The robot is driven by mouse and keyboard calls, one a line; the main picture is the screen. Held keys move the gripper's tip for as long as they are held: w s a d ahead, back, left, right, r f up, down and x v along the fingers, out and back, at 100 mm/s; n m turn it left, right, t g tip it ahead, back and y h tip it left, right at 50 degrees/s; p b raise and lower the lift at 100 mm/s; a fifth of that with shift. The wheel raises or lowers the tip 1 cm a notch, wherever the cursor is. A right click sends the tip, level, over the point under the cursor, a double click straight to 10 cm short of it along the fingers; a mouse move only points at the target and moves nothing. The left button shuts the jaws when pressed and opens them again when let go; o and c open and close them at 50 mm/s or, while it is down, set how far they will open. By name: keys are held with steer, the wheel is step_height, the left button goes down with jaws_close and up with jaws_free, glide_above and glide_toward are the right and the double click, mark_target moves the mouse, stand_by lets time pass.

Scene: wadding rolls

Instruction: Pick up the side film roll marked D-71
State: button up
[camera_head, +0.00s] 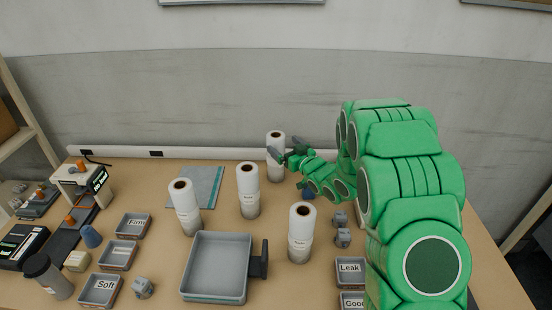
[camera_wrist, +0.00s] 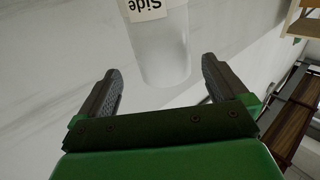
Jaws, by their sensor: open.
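Several white film rolls with dark cores stand upright on the table: a left one (camera_head: 184,208), a middle one (camera_head: 248,192), a front one (camera_head: 301,236) and a back one (camera_head: 276,142). My gripper (camera_head: 286,154) is at the back roll, partly in front of it. In the wrist view, my gripper (camera_wrist: 162,70) is open, with a pale roll (camera_wrist: 160,52) between and beyond its fingertips. That roll has a label (camera_wrist: 146,9) reading "Side", upside down and cut off by the frame edge. No D-71 mark is legible.
A grey tray with a dark handle (camera_head: 216,267) lies at front centre. Small bins marked Firm (camera_head: 132,226), Soft (camera_head: 100,291) and Leak (camera_head: 350,271) stand at the sides. Grey dice-like blocks (camera_head: 342,238) lie right of the front roll. A wall is close behind the back roll.

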steer(key=shift+s+a+f+x, duration=0.1)
steer(key=shift+x, duration=0.8)
steer(key=shift+s+a+f+x, duration=0.1)
steer(key=shift+x, duration=0.8)
steer(key=shift+a+f+x, duration=0.1)
steer(key=shift+x, duration=0.85)
steer(key=shift+w+a+r, duration=0.1)
steer(key=shift+w+a, duration=0.2)
steer(key=shift+w, duration=0.25)
steer(key=shift+c, duration=0.5)
jaws_close()
